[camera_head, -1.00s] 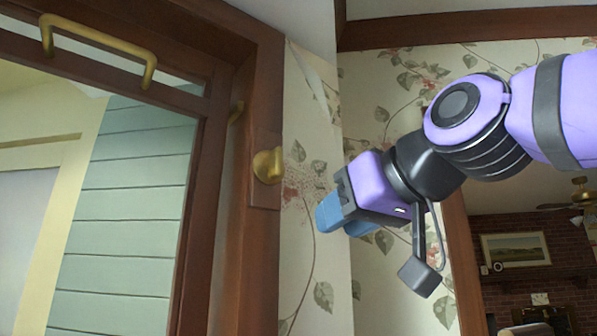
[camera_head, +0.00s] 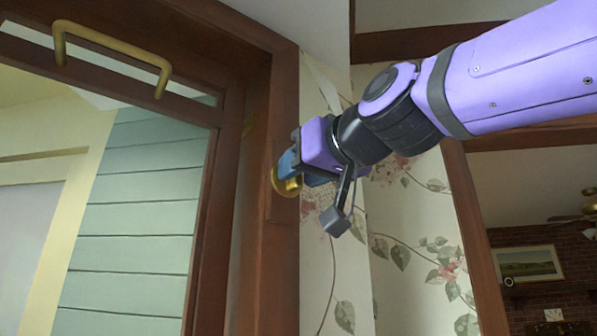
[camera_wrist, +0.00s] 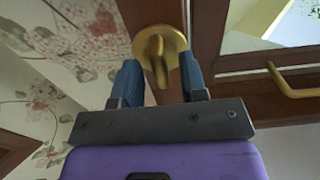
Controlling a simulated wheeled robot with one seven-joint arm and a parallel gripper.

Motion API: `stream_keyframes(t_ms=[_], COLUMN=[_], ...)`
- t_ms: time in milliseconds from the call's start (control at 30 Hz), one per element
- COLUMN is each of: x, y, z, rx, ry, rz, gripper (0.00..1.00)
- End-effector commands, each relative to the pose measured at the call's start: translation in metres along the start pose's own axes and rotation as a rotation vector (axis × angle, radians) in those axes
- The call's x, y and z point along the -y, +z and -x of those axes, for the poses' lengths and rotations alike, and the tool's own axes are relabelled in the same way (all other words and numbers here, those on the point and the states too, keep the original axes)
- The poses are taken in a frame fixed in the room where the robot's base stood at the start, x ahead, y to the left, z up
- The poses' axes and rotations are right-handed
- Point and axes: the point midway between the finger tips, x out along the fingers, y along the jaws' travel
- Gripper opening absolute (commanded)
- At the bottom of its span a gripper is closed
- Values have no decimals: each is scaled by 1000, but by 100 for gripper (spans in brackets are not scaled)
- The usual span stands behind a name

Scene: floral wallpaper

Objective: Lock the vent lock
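The vent lock is a brass knob on a round plate, fixed to the brown wooden frame beside the window. In the head view the lock (camera_head: 287,183) is partly hidden behind my gripper (camera_head: 291,172). In the wrist view the lock's knob (camera_wrist: 157,56) shows between the two blue fingers of my gripper (camera_wrist: 160,75). The fingers are apart, one on each side of the knob, with a visible gap around it. The gripper is open and holds nothing.
A brass handle (camera_head: 112,52) sits on the window's upper rail; it also shows in the wrist view (camera_wrist: 295,82). The wooden frame (camera_head: 262,270) runs down beside the lock. Floral wallpaper (camera_head: 325,270) lies to its right. A doorway opens further right.

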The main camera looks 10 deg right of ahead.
Motion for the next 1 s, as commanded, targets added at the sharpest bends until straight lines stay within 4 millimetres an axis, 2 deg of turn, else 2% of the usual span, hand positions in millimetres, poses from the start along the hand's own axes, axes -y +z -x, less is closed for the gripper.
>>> stream_keyframes(t_ms=[133,433,467,600,633,1000], x=[0,0,0,0,0,0], y=[0,0,0,0,0,0], z=[-10,-11,-11,-11,-11,-11], rx=[1,1,1,1,1,1], ry=[0,0,0,0,0,0], rz=[-2,-1,-1,-1,-1,-40], gripper=[39,39,35,3,0,0])
